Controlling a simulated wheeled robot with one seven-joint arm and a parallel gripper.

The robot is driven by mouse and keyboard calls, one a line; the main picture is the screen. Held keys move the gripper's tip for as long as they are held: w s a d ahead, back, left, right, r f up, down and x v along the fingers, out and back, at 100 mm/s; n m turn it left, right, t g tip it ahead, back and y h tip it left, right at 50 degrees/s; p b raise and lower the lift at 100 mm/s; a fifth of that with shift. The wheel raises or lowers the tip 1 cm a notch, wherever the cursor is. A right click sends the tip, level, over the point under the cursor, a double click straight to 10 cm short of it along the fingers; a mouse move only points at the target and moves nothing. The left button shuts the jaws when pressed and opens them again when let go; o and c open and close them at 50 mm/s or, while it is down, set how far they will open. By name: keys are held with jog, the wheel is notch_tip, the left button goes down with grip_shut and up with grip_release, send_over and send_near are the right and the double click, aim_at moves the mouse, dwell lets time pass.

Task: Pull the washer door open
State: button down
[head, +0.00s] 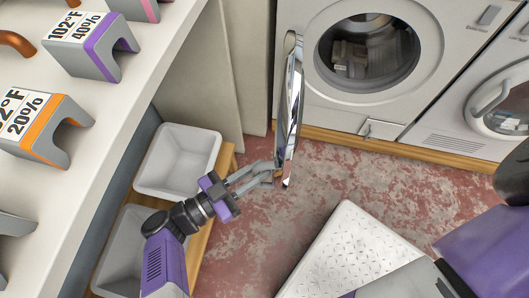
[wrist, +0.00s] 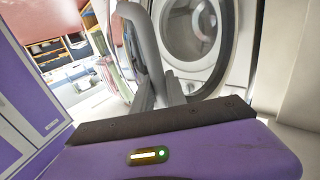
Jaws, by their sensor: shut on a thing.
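The washer (head: 330,92) is white, with its round drum opening (head: 368,58) uncovered and dark inside; the opening also shows in the wrist view (wrist: 192,32). The washer door (head: 291,95) stands swung out to the left of the opening, seen nearly edge-on with a shiny rim. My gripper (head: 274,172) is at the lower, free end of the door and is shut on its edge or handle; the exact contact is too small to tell. In the wrist view my gripper's fingers (wrist: 165,92) reach up beside a grey curved part of the door (wrist: 137,22).
Two grey bins (head: 178,158) stand on a wooden base at left, close to my arm. A white counter (head: 165,60) with labelled holders is above them. A second machine (head: 480,95) stands at right. A metal tread plate (head: 345,250) lies on the red floor.

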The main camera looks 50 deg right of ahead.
jog(key=shift+w+a, duration=0.1)
jog(key=shift+w, duration=0.15)
jog(key=c, duration=1.4)
grip_release()
jog(key=shift+o, duration=0.2)
jog(key=v, duration=0.7)
jog(key=shift+a+b, duration=0.4)
jog(key=shift+b, duration=0.05)
jog(key=shift+w, duration=0.15)
